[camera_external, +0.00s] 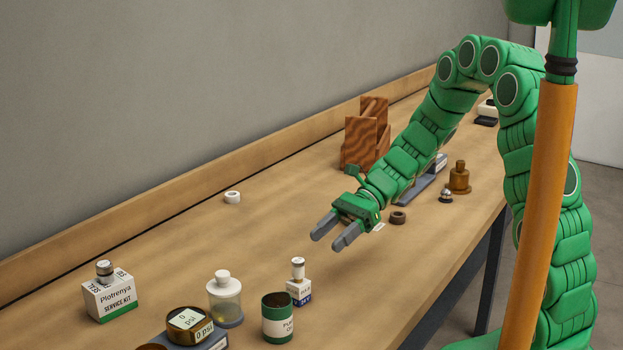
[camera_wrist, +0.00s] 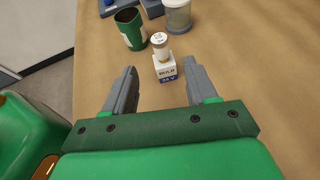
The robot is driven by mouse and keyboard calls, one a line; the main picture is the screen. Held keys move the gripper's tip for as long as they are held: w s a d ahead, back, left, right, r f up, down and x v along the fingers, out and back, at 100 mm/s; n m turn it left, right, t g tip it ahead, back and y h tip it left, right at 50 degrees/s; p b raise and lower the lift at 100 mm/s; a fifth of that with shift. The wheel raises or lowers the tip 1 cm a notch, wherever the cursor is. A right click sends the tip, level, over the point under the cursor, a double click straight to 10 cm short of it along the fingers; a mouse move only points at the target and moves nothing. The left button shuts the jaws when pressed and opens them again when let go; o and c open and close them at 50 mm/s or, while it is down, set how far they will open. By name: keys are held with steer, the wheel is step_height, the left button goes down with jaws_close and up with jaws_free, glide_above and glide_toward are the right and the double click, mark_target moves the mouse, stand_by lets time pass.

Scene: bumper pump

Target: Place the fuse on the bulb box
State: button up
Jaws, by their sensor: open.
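The bulb box (camera_external: 299,292) is a small white and blue carton near the front of the bench. A small white cylinder with metal-coloured ends, which looks like the fuse (camera_external: 298,268), stands upright on top of it. In the wrist view the fuse (camera_wrist: 160,41) rests on the box (camera_wrist: 165,70), whose printed label faces me. My gripper (camera_external: 332,236) is open and empty above the bench, behind and to the right of the box in the external view. Its fingers are apart from both things.
A green can (camera_external: 278,322) and a lidded jar (camera_external: 225,303) stand close to the bulb box. A service kit box (camera_external: 109,298) and a gauge (camera_external: 190,325) are farther left. The middle of the bench is largely clear.

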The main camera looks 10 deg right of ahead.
steer(key=s+d+r+n+t+h, duration=0.1)
steer(key=s+d+r+n+h, duration=0.2)
steer(key=s+d, duration=0.3)
steer(key=s+d+r+n+t+h, duration=0.2)
steer(key=s+d+r+n+h, duration=0.2)
steer(key=d, duration=1.1)
steer(key=s+d+r+n+t+h, duration=0.1)
steer(key=s+d+r+n+h, duration=0.3)
steer(key=s+d, duration=0.6)
steer(key=shift+d+r+n+t+h, duration=0.15)
steer(key=shift+d+n+t+h, duration=0.2)
steer(key=shift+d+n, duration=0.2)
